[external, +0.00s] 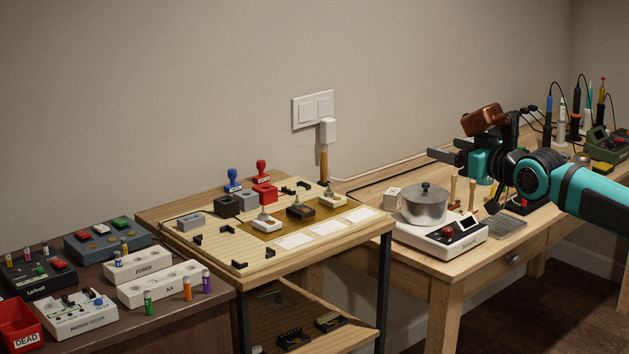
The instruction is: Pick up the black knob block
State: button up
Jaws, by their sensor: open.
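The black knob block (300,211) is a dark, low block with a small upright knob on top. It stands on the tan strip of the light wooden board (208,267), between two white knob blocks, one at its left (266,224) and one at its right (332,201). My gripper (443,150) is open and empty. It is raised above the right-hand table, well to the right of the black knob block, with its fingers pointing left.
A metal pot (424,207) stands on a white scale (440,236) between the board and my arm. Behind the knob blocks are a plain black block (227,206), a red block (264,192) and two stamps. Black corner brackets and pale cards (327,228) lie around the board.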

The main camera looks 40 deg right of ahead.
jog(key=w+r+g, duration=0.2)
jog(key=w+g, duration=0.1)
jog(key=w, duration=0.6)
jog(key=g, duration=1.4)
send_over(302, 209)
notch_tip(302, 209, down, 6)
notch_tip(302, 209, down, 17)
jog(key=shift+s+f, duration=0.1)
jog(key=shift+f, duration=0.05)
jog(key=c, duration=1.1)
jog(key=shift+o, duration=0.2)
